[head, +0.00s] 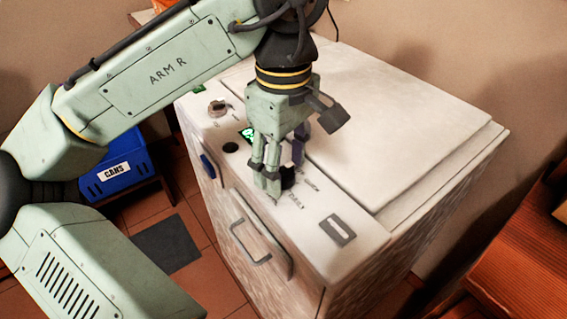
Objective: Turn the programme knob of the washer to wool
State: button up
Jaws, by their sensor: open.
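The washer (365,135) is a white, worn top-loading machine with a control strip along its left edge. A dark knob (288,176) stands on this strip, with small printed marks beside it that are too small to read. My gripper (277,170) points down over the strip, its fingers around or just beside the dark knob. It is open, and I cannot tell whether a finger touches the knob. The fingers partly hide the knob, so its pointer direction does not show. A second, greyish knob (217,108) sits farther back on the strip.
A green-lit display (247,135) and a black round button (230,147) lie near the gripper. A handle (250,240) juts from the washer's front. A blue bin labelled CANS (120,170) stands left. A wooden surface (520,260) is at the right.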

jog(key=shift+f, duration=0.25)
jog(key=shift+c, duration=0.5)
jog(key=c, duration=1)
jog(key=shift+c, duration=0.2)
